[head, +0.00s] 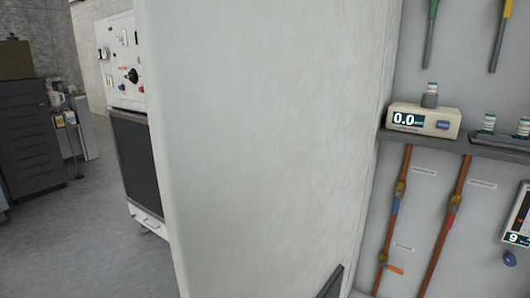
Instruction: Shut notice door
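A large pale panel (260,140) fills the middle of the head view, from the top edge to the bottom. It looks like a door standing out from the grey wall or cabinet back at right, with its near upright edge at left. I see no notice on the side facing me, so I cannot tell for sure that it is the notice door. A small dark angled piece (331,282) shows low in front of the panel; I cannot tell what it is. Neither of my grippers can be made out.
Right of the panel, a shelf (425,141) carries a meter reading 0.0 (424,120) and small vials. Copper pipes (394,215) run below it. Behind the panel at left stand a white control machine (122,62) and a dark drawer cabinet (28,135). Grey floor (90,235) is open there.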

